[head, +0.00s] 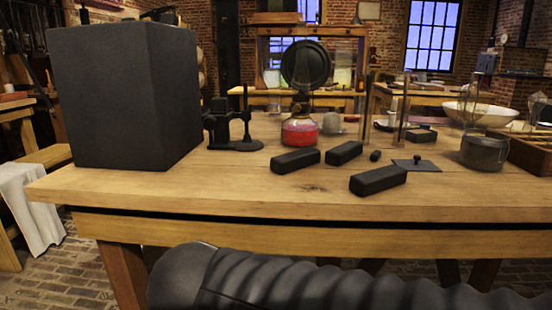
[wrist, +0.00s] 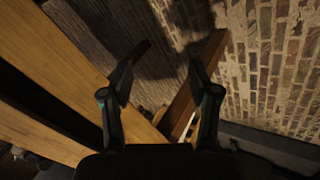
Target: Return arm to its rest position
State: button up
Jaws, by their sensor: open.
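My gripper (wrist: 160,75) shows in the wrist view with its two fingers spread apart. It is open and nothing is between the fingers. Beyond the fingers are the brick floor (wrist: 270,70) and a wooden table leg (wrist: 200,70). The wooden edge of the table (wrist: 75,35) lies to the left of the fingers, and I see no contact with it. In the head view a dark ribbed part of my arm lies across the bottom, in front of the workbench (head: 300,205). My gripper itself is not visible in the head view.
A large black box (head: 125,95) stands on the bench's left. Several black blocks (head: 378,180), a red-based burner (head: 299,131), a black stand (head: 233,130) and a dark pot (head: 484,152) sit on top. The bench's front strip is clear. A cloth-draped stool (head: 30,205) is at left.

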jog(key=s+d+r+m+p, duration=0.1)
jog(key=s+d+m+p, duration=0.1)
jog(key=d+m, duration=0.4)
jog(key=s+d+r+m+g+p, duration=0.1)
jog(key=d+m+p, duration=0.4)
jog(key=d, duration=1.1)
jog(key=shift+s+d+r+m+g+p, duration=0.3)
jog(key=shift+s+r+m, duration=0.3)
jog(key=shift+s+m, duration=0.15)
